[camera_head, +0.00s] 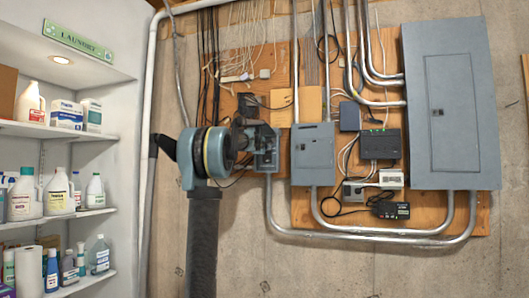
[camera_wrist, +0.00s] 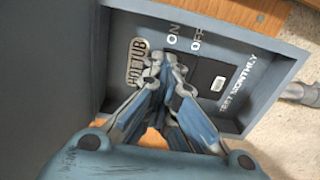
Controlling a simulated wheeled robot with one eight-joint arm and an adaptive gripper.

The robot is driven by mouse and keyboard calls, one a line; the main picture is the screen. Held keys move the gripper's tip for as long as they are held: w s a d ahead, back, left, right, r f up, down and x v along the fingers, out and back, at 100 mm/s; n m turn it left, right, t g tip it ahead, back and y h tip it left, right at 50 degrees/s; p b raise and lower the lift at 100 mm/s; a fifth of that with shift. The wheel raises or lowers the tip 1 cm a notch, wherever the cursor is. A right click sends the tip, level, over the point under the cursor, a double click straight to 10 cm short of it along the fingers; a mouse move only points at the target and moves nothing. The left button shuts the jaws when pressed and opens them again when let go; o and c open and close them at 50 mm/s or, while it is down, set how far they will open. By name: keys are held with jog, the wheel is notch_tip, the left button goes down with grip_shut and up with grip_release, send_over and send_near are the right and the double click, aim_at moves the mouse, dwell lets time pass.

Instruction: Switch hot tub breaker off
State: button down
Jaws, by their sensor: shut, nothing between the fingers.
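The hot tub breaker box is a small grey open box (camera_head: 266,150) on the wooden board. In the wrist view its recessed panel (camera_wrist: 122,85) fills the middle, with a "HOT TUB" label, "ON" and "OFF" markings and a "TEST MONTHLY" button (camera_wrist: 217,84). My gripper (camera_wrist: 167,66) is shut and empty, with its fingertips just below the "ON" and "OFF" words. The breaker's switch is mostly hidden behind the fingertips, so I cannot tell its position or whether they touch it. In the head view my arm covers the left side of the box.
A grey panel box (camera_head: 314,155) stands close on the right, with a large breaker panel (camera_head: 452,110) beyond. A metal conduit (camera_head: 375,236) runs below. Several cables hang above. Shelves with bottles (camera_head: 60,190) are at left. Bare wall lies below the boxes.

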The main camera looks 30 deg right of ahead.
jog(key=shift+w+f, duration=0.1)
jog(key=shift+f, duration=0.1)
jog(key=shift+r, duration=0.25)
dwell(0.4)
jog(key=v, duration=0.7)
dwell(0.6)
dwell(0.4)
jog(key=s+a+f+m+g+y, duration=0.2)
jog(key=s+a+f, duration=1.1)
jog(key=f, duration=0.8)
jog(key=s+a+f+m+g+y, duration=0.3)
jog(key=s+a+f+y, duration=0.4)
jog(key=s+a+f, duration=0.7)
jog(key=s+a+f+m+g+y, duration=0.3)
jog(key=s+a+f, duration=1)
jog(key=a+f, duration=1)
notch_tip(320, 180, down, 5)
jog(key=shift+s+a+r+g+y, duration=0.15)
jog(key=shift+s+g+y, duration=0.1)
jog(key=shift+g+y, duration=0.55)
